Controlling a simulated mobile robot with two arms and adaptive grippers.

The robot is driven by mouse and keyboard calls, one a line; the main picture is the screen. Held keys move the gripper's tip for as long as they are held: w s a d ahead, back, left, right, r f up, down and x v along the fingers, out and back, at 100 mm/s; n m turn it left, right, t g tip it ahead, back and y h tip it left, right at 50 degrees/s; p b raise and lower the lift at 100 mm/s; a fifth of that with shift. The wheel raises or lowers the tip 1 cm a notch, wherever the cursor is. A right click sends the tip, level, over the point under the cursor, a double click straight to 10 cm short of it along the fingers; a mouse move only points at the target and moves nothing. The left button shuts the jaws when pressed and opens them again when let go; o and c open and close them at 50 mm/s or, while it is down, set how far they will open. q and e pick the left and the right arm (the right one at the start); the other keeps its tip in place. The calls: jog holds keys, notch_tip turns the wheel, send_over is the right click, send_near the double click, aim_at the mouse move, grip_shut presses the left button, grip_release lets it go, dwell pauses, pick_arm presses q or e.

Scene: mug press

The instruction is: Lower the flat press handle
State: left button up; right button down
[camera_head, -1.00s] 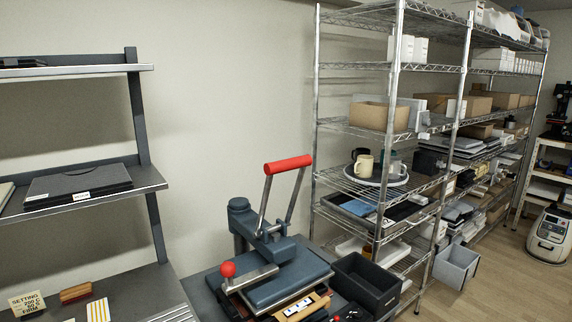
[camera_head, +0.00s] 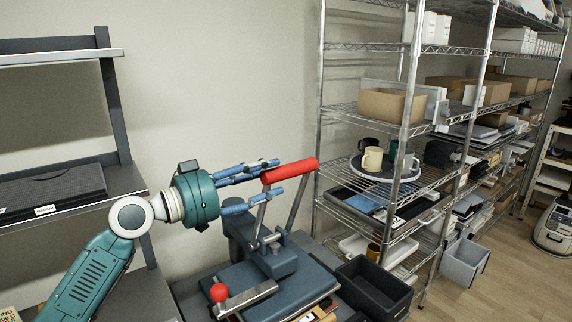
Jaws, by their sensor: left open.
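The flat press (camera_head: 275,284) stands on the bench at the lower middle of the head view. Its red handle grip (camera_head: 290,171) is raised on two metal arms above the blue-grey press body. A red ball knob (camera_head: 219,292) sits on a lever at the press's front left. My left gripper (camera_head: 279,176) comes in from the left with blue fingers. It is open, with its fingers above and below the left end of the red grip; I cannot tell whether they touch it. My right gripper is not in view.
A black bin (camera_head: 373,287) stands right of the press. A wire shelf rack (camera_head: 340,104) with mugs and boxes rises behind it on the right. A dark shelf unit (camera_head: 110,100) stands on the left, behind my arm.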

aim_at(287, 172)
pick_arm(q)
jog(key=p+x, duration=0.1)
jog(key=x, duration=0.2)
jog(key=shift+w+d+r, duration=0.1)
jog(key=shift+d, duration=0.25)
jog(key=shift+f+p+x, duration=0.2)
jog(key=shift+p+x, duration=0.15)
jog(key=shift+x, duration=0.8)
jog(key=shift+w+a, duration=0.1)
jog(key=shift+c, duration=1.2)
jog(key=c, duration=0.8)
grip_shut()
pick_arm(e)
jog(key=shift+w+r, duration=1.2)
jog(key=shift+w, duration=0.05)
